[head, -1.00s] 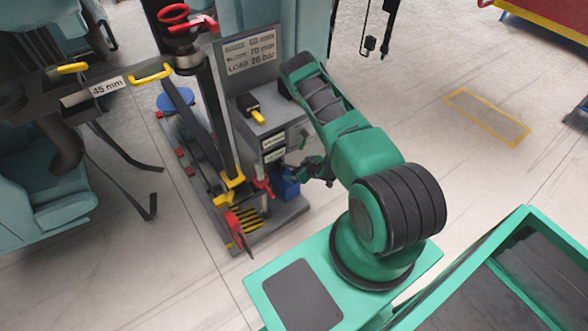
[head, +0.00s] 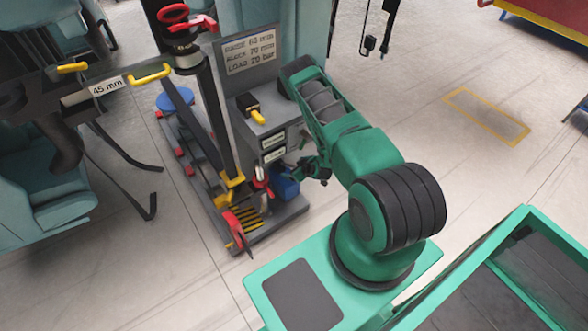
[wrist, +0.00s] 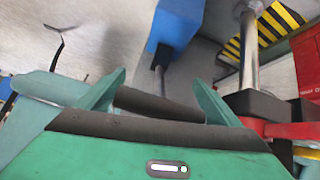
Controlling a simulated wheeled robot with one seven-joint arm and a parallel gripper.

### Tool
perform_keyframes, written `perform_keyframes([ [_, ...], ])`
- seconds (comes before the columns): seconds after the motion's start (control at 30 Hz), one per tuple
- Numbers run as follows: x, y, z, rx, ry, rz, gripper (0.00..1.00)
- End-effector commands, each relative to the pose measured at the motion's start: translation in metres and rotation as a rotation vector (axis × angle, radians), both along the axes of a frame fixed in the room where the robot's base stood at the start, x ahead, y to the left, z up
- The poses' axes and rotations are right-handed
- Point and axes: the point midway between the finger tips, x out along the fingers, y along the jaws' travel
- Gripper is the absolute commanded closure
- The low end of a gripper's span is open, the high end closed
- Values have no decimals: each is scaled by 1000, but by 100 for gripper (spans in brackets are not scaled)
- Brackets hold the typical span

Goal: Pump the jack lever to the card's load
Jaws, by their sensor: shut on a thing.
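The jack (head: 211,115) stands on a grey wheeled base, with a dark column and a red top. The card (head: 250,52) behind it reads a raise line, a block line and "LOAD 20 bar". My gripper (head: 305,168) is beside a blue block (head: 286,188) low on the jack's right side. In the wrist view, my gripper (wrist: 160,102) is shut on the dark cylindrical grip of the jack lever (wrist: 155,104). A thin rod runs from near the grip toward the blue block (wrist: 175,25). The lever is hard to make out in the head view.
A red part (wrist: 277,130) and a metal post (wrist: 249,50) stand close on the right in the wrist view. A grey cabinet with a yellow-handled tool (head: 257,117) is behind my gripper.

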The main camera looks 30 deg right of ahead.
Motion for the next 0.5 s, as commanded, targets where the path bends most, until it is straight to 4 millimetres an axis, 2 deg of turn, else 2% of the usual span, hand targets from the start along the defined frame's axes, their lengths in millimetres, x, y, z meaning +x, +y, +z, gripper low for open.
perform_keyframes([
  [0.27, -16, 0, -22, 1, 4, 1, 53],
  [0.5, -16, 0, -23, 2, 3, 2, 53],
])
